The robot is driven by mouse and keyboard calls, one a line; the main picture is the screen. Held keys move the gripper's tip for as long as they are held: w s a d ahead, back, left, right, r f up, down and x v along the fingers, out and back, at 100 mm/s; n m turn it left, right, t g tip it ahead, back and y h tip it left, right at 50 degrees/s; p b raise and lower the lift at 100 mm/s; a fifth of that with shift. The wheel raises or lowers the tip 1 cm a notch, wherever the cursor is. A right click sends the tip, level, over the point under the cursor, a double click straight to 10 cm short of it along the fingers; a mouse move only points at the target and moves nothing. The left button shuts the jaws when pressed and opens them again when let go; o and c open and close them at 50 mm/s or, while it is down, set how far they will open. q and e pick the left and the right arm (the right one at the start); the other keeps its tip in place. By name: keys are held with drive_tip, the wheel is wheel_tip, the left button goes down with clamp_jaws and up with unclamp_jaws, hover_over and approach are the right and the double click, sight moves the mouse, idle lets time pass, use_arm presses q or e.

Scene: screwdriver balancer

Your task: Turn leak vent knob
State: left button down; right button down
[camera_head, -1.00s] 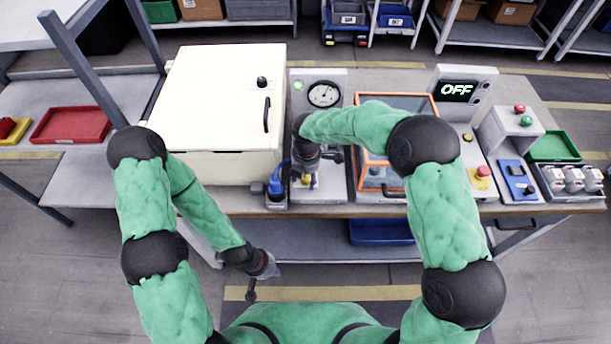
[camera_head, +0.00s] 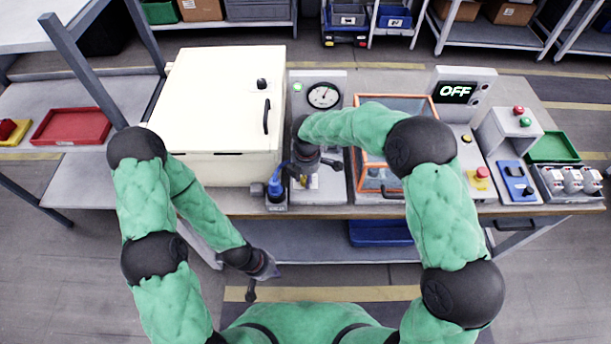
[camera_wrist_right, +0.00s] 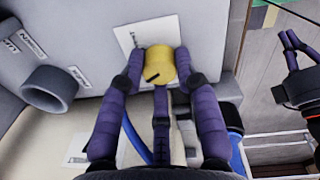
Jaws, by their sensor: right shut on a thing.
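The yellow leak vent knob (camera_wrist_right: 158,65) has a dark mark line on its face and sits over a white label on the grey test panel (camera_wrist_right: 85,40). My right gripper (camera_wrist_right: 160,75) has its fingers on both sides of the knob and is shut on it. In the head view my right gripper (camera_head: 312,176) is at the front of the gauge station, mostly hiding the knob. My left gripper (camera_head: 262,283) hangs empty in front of the table, low and away from the station. In the right wrist view its fingers (camera_wrist_right: 296,42) stand apart.
A dial gauge (camera_head: 323,95) and a green lamp (camera_head: 297,87) are behind my right gripper. A cream cabinet (camera_head: 215,110) stands left, an orange-framed box (camera_head: 393,102) right. A display (camera_head: 456,92) reads OFF. A blue fitting (camera_head: 276,188) is close on the left.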

drive_tip(key=m, duration=0.3)
drive_tip(key=shift+a+f+m, duration=0.1)
drive_tip(key=shift+m, duration=0.2)
drive_tip(key=m, duration=0.3)
drive_tip(key=shift+m, duration=0.3)
drive_tip(key=m, duration=0.4)
drive_tip(key=shift+m+h, duration=0.3)
drive_tip(key=shift+m, duration=1.7)
drive_tip(key=shift+w, duration=0.1)
drive_tip(key=c, duration=0.9)
unclamp_jaws()
drive_tip(key=shift+a, duration=0.1)
drive_tip(key=shift+r, duration=0.2)
